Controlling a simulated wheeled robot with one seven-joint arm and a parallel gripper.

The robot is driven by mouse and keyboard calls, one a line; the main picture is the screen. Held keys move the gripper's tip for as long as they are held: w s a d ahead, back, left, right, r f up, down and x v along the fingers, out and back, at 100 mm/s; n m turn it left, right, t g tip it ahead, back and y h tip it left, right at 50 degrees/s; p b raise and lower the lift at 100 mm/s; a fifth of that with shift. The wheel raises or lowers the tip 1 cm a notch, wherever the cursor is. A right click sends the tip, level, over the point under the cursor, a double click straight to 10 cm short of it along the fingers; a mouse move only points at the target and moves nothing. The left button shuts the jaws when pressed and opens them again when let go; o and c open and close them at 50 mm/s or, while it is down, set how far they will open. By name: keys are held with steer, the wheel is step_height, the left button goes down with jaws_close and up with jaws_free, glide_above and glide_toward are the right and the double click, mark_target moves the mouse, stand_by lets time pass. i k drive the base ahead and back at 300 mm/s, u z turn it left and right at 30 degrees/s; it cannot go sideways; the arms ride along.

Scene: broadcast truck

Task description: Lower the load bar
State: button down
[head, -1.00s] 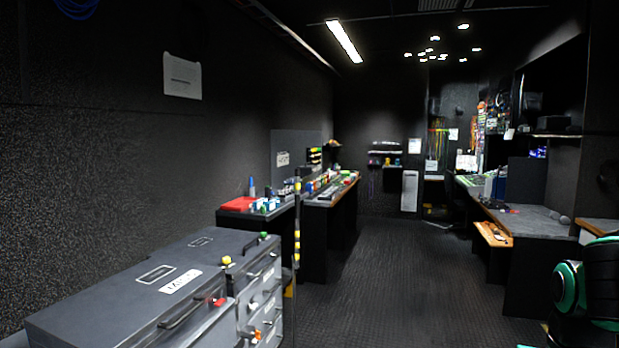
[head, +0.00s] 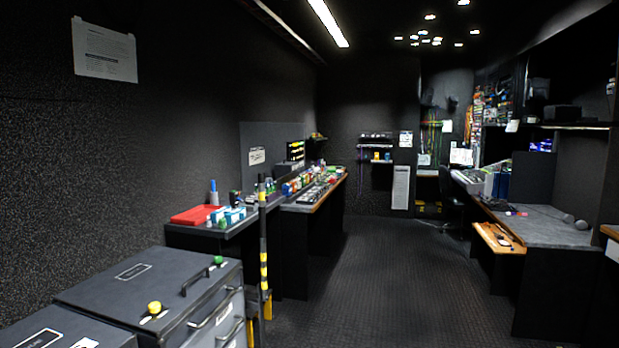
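A thin upright black bar with yellow bands (head: 263,240), likely the load bar, stands beyond the grey cases at the left of the aisle. My gripper is not in view.
Grey cases (head: 140,280) with handles and a yellow knob fill the lower left. A side table with a red case (head: 194,215) and a console (head: 320,192) line the left wall. A grey-topped desk (head: 545,228) stands right. The dark aisle floor (head: 390,270) is clear.

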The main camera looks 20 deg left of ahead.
mark_target(264, 297)
steer(key=u, duration=0.4)
steer(key=i, duration=1.25)
steer(key=u, duration=0.75)
